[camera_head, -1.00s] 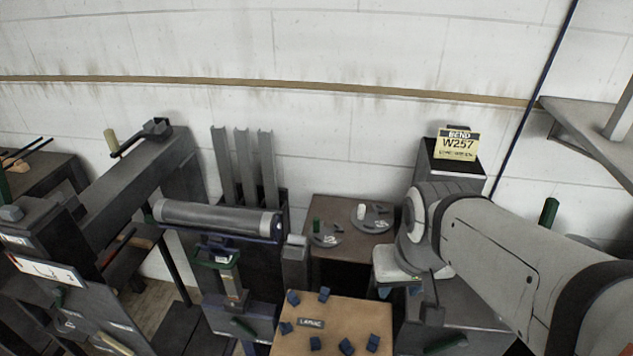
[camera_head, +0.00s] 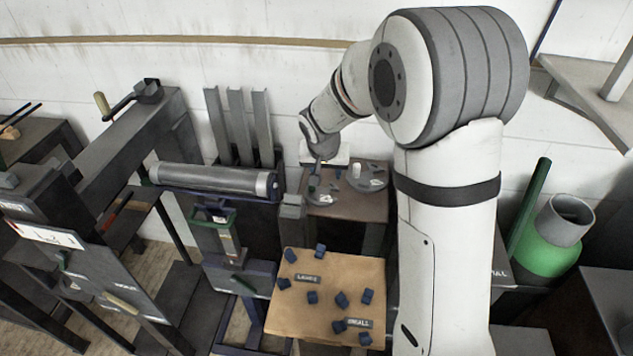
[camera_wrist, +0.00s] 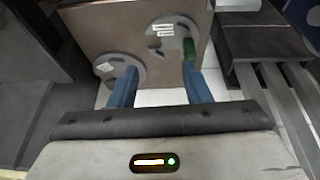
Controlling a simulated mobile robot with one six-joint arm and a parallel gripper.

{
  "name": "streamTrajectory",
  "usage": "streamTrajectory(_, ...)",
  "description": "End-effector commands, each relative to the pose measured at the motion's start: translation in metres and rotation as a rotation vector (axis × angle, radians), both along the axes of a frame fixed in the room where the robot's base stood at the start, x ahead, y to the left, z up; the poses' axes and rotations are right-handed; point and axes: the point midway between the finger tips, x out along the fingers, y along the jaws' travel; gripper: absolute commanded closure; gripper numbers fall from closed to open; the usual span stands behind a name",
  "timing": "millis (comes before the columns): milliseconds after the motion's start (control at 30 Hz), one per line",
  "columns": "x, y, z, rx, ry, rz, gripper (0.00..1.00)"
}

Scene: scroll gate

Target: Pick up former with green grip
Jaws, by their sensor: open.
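The former with the green grip is a grey disc (camera_head: 324,198) with a small upright green grip (camera_head: 312,184), on the left of a brown table in the head view. In the wrist view its disc (camera_wrist: 165,36) is at the top, and its green grip (camera_wrist: 189,50) stands just beyond the right fingertip. A second grey former (camera_head: 376,183) with a white grip (camera_head: 356,170) lies to its right in the head view. My gripper (camera_wrist: 159,70) is open and empty above the two discs, its blue fingers apart. The grip does not appear between the fingers.
The brown table (camera_head: 350,208) carries both formers. In front is a tan board (camera_head: 325,285) with several dark blue blocks. A roller machine (camera_head: 212,182) and upright grey channels (camera_head: 238,125) stand left. A green vessel (camera_head: 547,255) stands right.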

Motion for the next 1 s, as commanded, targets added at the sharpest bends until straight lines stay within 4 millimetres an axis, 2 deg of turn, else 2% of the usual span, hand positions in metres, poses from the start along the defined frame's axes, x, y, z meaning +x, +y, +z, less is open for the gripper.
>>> streamTrajectory(100,0.022,0.021,-0.025,0.010,-0.011,-0.004,0.56)
streamTrajectory(300,0.039,0.039,-0.045,0.023,-0.027,-0.010,0.56)
streamTrajectory(667,0.054,0.039,-0.077,0.025,-0.028,-0.010,0.56)
streamTrajectory(1000,0.072,0.036,-0.114,0.025,-0.027,-0.010,0.56)
